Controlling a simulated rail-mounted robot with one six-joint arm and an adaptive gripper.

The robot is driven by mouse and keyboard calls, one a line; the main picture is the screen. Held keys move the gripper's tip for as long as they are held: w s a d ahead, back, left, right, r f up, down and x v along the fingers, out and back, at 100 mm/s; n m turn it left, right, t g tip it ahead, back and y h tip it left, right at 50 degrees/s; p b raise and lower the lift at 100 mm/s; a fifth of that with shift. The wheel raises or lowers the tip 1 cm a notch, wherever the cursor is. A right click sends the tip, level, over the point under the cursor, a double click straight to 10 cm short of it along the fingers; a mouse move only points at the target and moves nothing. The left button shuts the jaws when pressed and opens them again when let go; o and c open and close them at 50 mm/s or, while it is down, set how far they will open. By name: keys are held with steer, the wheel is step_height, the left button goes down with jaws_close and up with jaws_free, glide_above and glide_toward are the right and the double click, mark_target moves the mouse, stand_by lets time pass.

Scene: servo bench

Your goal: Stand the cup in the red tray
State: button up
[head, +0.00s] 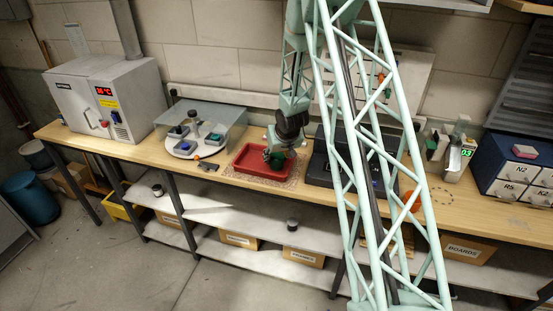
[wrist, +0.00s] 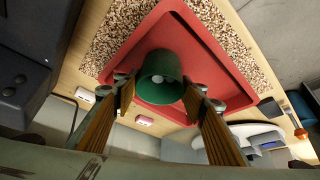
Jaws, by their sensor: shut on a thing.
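The red tray (head: 249,168) lies on the bench on a speckled mat, and it fills much of the wrist view (wrist: 215,45). The green cup (wrist: 160,68) is between the two fingers of my gripper (wrist: 158,98) in the wrist view, over the tray, with its open mouth toward the camera. My gripper is shut on the cup. In the head view my gripper (head: 277,155) is low at the tray, and the cup there is small and mostly hidden. I cannot tell whether the cup's base touches the tray floor.
A black case (head: 318,170) is close on the right. Further right are a small display device (head: 458,155) and a blue drawer cabinet (head: 510,165).

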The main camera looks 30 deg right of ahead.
steer(key=shift+f, duration=0.15)
steer(key=o, duration=0.9)
steer(key=shift+c, duration=0.2)
steer(key=shift+r, duration=0.25)
steer(key=p+v, duration=0.1)
steer(key=v, duration=1)
steer(key=shift+s+r, duration=0.3)
stand_by(0.4)
